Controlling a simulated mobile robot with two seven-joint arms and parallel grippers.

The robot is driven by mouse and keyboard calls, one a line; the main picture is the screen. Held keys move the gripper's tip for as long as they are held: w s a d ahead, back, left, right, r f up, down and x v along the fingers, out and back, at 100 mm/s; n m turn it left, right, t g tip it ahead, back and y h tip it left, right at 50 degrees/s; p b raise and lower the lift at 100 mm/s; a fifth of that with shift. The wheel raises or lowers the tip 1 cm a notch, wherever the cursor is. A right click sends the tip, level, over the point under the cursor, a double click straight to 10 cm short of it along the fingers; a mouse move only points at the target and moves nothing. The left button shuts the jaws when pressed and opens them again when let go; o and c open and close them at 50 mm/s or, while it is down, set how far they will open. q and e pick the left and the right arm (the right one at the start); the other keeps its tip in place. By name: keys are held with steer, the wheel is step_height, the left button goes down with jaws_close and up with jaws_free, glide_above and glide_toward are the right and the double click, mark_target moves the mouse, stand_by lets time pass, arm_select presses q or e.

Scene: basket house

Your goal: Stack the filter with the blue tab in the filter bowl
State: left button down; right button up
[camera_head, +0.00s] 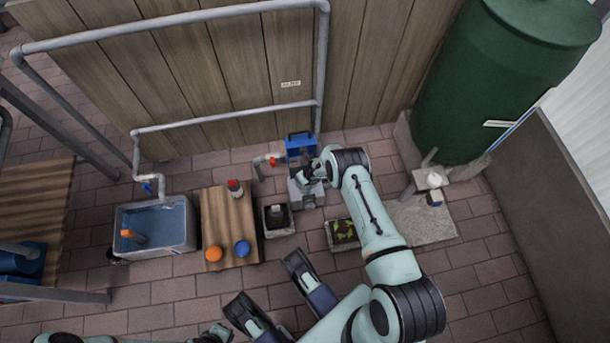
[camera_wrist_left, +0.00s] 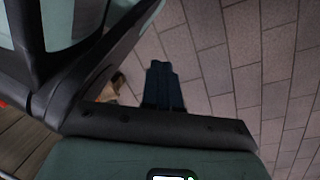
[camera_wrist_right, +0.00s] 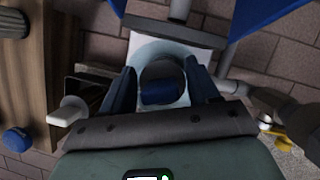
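My right gripper (camera_wrist_right: 160,76) is over a pale round bowl (camera_wrist_right: 150,50) in the right wrist view. Its two blue fingers stand apart on either side of the bowl's opening. A blue piece (camera_wrist_right: 158,93), seemingly the filter's tab, shows inside the dark opening between the fingers; the rest of the filter is hidden. I see no clear grip on it. In the head view the right gripper (camera_head: 306,178) is at the grey fixture (camera_head: 309,197) below a blue housing (camera_head: 300,145), partly covered by my arm. My left gripper (camera_wrist_left: 165,82) has its fingers together over bare paving.
A wooden bench (camera_head: 228,218) holds a red-topped jar (camera_head: 235,188), an orange cap (camera_head: 213,253) and a blue cap (camera_head: 242,248). A tray (camera_head: 277,230) with a dark object stands beside it. A water basin (camera_head: 155,228) is left, a planter (camera_head: 342,234) right, and the fence pipe behind.

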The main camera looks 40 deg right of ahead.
steer(key=shift+o, duration=1.1)
